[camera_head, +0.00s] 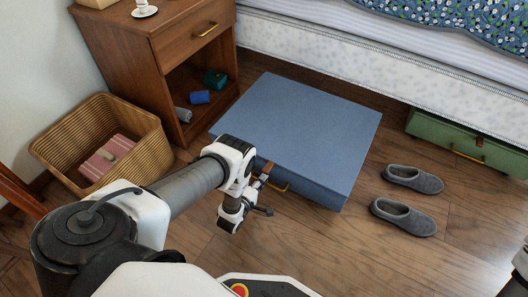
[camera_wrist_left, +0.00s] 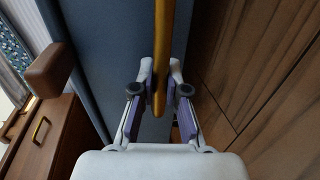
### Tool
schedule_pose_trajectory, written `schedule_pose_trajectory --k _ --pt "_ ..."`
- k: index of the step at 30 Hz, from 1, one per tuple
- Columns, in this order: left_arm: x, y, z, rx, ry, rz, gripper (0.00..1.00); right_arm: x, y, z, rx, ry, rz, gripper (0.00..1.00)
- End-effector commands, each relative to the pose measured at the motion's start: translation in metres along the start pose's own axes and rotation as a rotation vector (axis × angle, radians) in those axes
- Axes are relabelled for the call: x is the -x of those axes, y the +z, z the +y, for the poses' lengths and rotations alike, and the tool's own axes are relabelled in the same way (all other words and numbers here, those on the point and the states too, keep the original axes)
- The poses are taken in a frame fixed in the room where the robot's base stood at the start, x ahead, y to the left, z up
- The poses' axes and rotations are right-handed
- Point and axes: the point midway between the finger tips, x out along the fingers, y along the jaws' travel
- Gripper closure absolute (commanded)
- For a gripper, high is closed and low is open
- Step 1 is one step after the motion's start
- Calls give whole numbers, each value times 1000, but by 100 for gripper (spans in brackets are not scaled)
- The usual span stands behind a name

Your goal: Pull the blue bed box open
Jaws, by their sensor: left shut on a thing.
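The blue bed box (camera_head: 300,130) lies on the wooden floor in front of the bed, with its flat top showing whole. My left gripper (camera_head: 262,184) is at this near face. In the left wrist view, the fingers of my left gripper (camera_wrist_left: 161,85) are shut on the brass handle (camera_wrist_left: 161,50), one on each side. The box's blue face (camera_wrist_left: 110,60) lies just behind them. My right gripper does not show.
Grey slippers (camera_head: 408,195) lie right of the box. A green box (camera_head: 465,145) is under the bed (camera_head: 380,70). A wooden nightstand (camera_head: 160,65) and a wicker basket (camera_head: 85,130) stand on the left. The floor nearer than the slippers is clear.

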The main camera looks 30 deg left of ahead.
Motion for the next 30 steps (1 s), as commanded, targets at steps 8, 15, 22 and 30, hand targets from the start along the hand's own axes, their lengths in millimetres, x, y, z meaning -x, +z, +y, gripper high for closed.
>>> schedule_pose_trajectory --k 8,15,22,30 --pt "4 0 -1 0 0 0 100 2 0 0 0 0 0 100" --pt "4 0 -1 0 0 0 100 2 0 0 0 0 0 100" --pt "4 0 -1 0 0 0 61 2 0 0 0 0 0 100" --pt "9 0 -1 0 -2 0 61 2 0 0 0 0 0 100"
